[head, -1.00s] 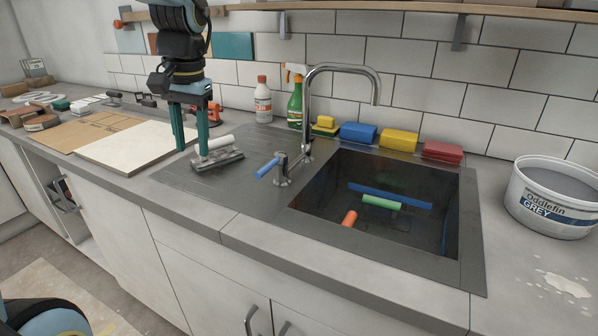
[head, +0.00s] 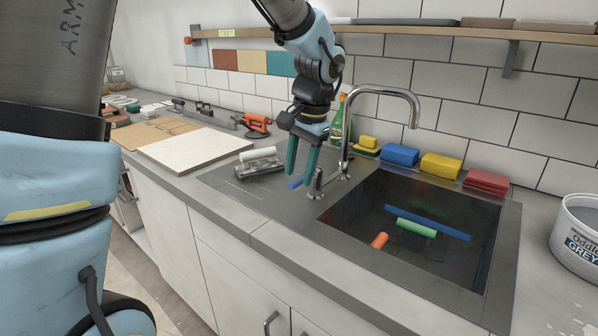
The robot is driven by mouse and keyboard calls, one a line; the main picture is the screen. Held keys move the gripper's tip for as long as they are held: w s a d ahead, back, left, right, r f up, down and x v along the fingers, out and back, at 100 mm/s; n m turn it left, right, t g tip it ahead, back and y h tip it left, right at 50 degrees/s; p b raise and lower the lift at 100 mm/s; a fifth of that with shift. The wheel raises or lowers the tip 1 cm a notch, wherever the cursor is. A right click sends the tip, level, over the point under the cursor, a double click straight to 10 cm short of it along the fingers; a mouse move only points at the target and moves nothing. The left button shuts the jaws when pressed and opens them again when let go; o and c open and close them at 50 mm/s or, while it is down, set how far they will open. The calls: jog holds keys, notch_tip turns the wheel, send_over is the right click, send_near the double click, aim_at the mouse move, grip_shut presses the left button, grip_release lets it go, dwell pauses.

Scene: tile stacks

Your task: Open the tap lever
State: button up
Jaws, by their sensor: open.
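The tap (head: 350,130) is a chrome gooseneck behind the sink. Its lever (head: 296,184) has a blue handle that points left from a short chrome post (head: 316,184) beside the spout. My gripper (head: 300,182) has teal fingers and points down, open, at the lever. The fingertips overlap the blue handle in the head view. I cannot tell whether they touch it. Part of the handle is hidden behind the fingers.
The sink basin (head: 511,232) holds a green roll, an orange roll and a blue strip. A grey float (head: 258,166) lies on the drainer to the left. Several coloured sponges (head: 400,156) and a green bottle (head: 337,122) stand behind. A bucket (head: 580,240) is at right.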

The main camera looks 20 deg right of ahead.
jog(key=shift+w+a+f, duration=0.1)
jog(key=shift+w+f, duration=0.05)
jog(key=shift+f, duration=0.5)
grip_shut()
dwell(1.0)
